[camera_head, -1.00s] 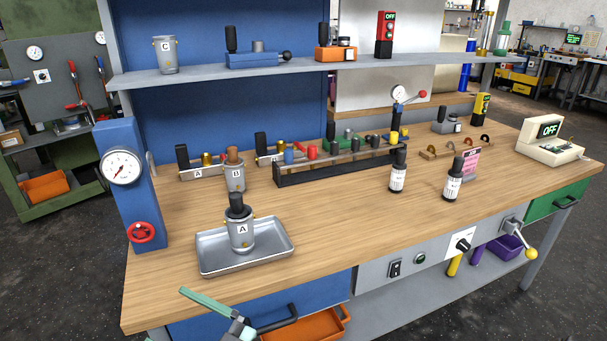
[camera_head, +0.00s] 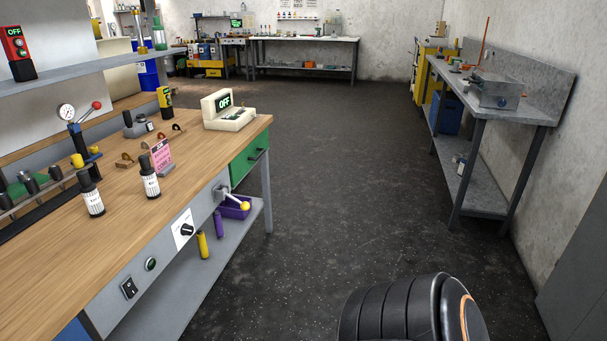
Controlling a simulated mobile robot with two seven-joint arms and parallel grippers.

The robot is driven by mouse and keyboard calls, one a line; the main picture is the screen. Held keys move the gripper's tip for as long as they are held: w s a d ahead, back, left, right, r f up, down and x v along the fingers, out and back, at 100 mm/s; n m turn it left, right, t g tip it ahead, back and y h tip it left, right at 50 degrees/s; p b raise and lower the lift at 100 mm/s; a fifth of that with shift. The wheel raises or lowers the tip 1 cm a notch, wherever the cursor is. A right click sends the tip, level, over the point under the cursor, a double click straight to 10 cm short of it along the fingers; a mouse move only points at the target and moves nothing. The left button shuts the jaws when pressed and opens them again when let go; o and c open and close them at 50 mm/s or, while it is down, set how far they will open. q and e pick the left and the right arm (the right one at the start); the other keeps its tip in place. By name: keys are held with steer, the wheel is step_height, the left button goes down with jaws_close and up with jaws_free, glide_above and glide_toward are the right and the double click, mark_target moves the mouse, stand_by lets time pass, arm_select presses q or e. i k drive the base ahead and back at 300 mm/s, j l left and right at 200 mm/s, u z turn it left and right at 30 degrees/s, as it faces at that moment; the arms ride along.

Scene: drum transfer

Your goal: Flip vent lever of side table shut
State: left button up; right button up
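A grey metal side table (camera_head: 545,108) stands against the right wall, with a raised back edge and a lower shelf. A grey box-like unit (camera_head: 495,92) sits on its top, with a small blue part on its right side. A thin orange-red rod (camera_head: 484,42) stands nearly upright behind this unit. I cannot tell which part there is the vent lever, or how it is set. Neither gripper shows in the head view.
The wooden workbench (camera_head: 170,200) fills the left, with a yellow-knobbed lever (camera_head: 240,204) on its front. Dark floor (camera_head: 340,190) lies open between workbench and side table. A blue bin (camera_head: 447,112) and yellow cabinet (camera_head: 430,75) are near the side table's far end.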

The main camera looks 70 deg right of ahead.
mark_target(245, 206)
steer(key=z, duration=1.55)
steer(key=j+z, duration=0.25)
steer(key=z, duration=0.15)
steer(key=j+z, duration=0.35)
steer(key=i+l, duration=0.05)
